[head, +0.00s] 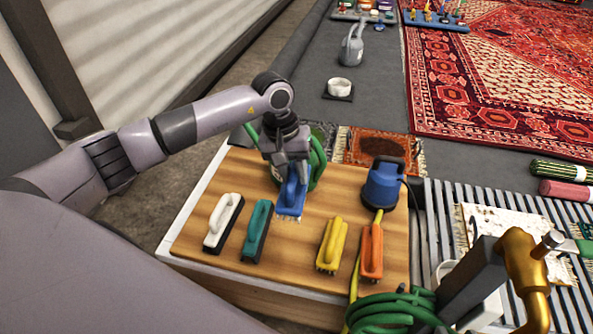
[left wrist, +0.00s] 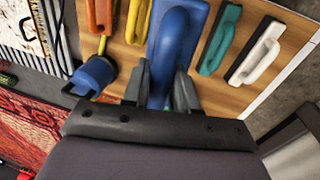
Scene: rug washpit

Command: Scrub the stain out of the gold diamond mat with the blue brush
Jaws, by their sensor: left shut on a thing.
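My left gripper (head: 288,160) is shut on the handle of the blue brush (head: 291,198), over the wooden board. Pale bristles show at the brush's lower edge; I cannot tell whether they touch the board. In the left wrist view the blue brush (left wrist: 176,45) sits between the fingers of the left gripper (left wrist: 168,92). A pale fringed mat (head: 500,226) with dark marks lies on the slatted rack at the right, partly hidden by the brass tap. I cannot make out gold diamonds on it. My right gripper is out of view.
White (head: 223,222), teal (head: 257,230), yellow (head: 331,245) and orange (head: 372,250) brushes stand on the wooden board (head: 290,265). A blue pump (head: 383,184) stands at its right. The brass tap (head: 525,265) and green hose (head: 392,312) are in front of the slatted rack (head: 440,215).

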